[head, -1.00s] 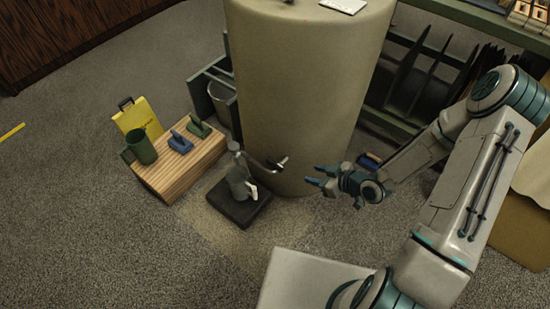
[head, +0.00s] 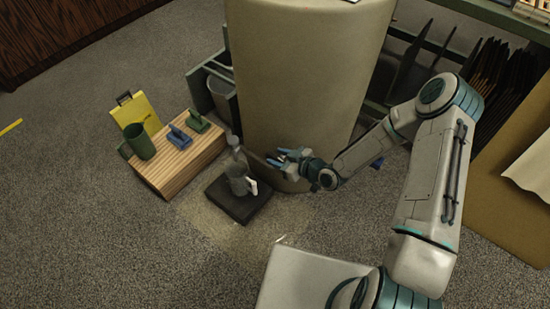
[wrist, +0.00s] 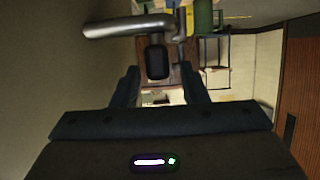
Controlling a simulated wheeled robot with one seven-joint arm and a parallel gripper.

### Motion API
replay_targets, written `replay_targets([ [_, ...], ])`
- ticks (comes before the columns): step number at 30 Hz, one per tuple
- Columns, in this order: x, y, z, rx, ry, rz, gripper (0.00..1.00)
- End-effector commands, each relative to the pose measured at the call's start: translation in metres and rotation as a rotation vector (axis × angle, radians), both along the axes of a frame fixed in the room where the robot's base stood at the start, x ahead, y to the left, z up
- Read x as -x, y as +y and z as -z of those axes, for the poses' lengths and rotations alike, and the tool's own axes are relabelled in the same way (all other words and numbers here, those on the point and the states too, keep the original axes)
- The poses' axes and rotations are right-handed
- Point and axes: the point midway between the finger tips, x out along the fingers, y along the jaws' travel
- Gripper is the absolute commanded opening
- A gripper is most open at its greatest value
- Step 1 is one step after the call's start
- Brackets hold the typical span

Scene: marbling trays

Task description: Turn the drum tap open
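The drum (head: 305,75) is a large beige cylinder standing on the floor. Its metal tap shows in the wrist view as a bent pipe (wrist: 125,27) with a dark, rounded handle (wrist: 157,62). My gripper (head: 278,158) is at the drum's lower front. In the wrist view its two fingers (wrist: 160,85) are apart, on either side of the handle's near end, with gaps visible on both sides. A grey jug (head: 238,181) with a pale handle stands below the spout on a dark block (head: 238,203).
A dark green rack stands behind the drum. Carpet in front is open.

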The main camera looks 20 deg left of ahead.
Motion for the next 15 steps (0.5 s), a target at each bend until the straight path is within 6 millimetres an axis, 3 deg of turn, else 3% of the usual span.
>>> replay_targets([
  [6, -0.006, 0.014, 0.007, 0.001, 0.001, 0.0, 0.4],
  [15, -0.007, 0.016, 0.007, 0.001, 0.001, 0.0, 0.37],
])
